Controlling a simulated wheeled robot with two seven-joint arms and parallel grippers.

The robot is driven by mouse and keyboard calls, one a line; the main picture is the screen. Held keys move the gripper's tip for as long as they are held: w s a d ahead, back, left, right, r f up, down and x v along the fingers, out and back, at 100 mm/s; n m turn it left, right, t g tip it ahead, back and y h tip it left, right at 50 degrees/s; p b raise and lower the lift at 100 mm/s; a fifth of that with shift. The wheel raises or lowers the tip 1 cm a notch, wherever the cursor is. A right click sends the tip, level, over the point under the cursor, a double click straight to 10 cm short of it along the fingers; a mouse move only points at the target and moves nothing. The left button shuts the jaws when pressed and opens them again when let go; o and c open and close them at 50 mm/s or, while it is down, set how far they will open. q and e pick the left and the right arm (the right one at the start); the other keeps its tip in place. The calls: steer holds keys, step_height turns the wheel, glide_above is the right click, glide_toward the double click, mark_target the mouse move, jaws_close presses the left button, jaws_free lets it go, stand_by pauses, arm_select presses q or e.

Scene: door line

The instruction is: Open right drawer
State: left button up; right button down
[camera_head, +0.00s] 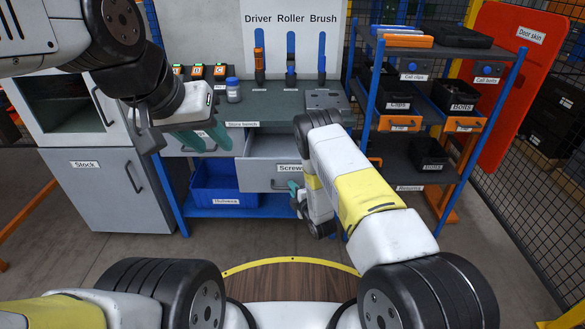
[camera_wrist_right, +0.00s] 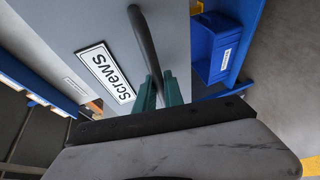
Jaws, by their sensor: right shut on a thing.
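The right drawer (camera_head: 262,177), a grey front labelled Screws, sits under the bench and stands partly pulled out, its inside showing above the front. In the right wrist view its front (camera_wrist_right: 75,25) and dark bar handle (camera_wrist_right: 145,45) are close. My right gripper (camera_head: 297,192) is shut on that handle; its teal fingers (camera_wrist_right: 160,92) lie on either side of the bar. The arm hides the drawer's right end in the head view. My left gripper (camera_head: 204,138) is open and empty, with its teal fingers apart in front of the bench's left part.
A blue bin (camera_head: 215,188) stands on the lower shelf left of the drawer. A grey Stock cabinet (camera_head: 95,190) is at left. A shelf rack (camera_head: 430,120) with bins stands close at right.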

steer(key=shift+s, duration=1.6)
steer(key=c, duration=1.5)
jaws_free()
steer(key=shift+o, duration=0.2)
steer(key=v, duration=0.7)
steer(key=shift+s+d, duration=0.15)
steer(key=shift+s, duration=0.15)
steer(key=shift+r, duration=0.1)
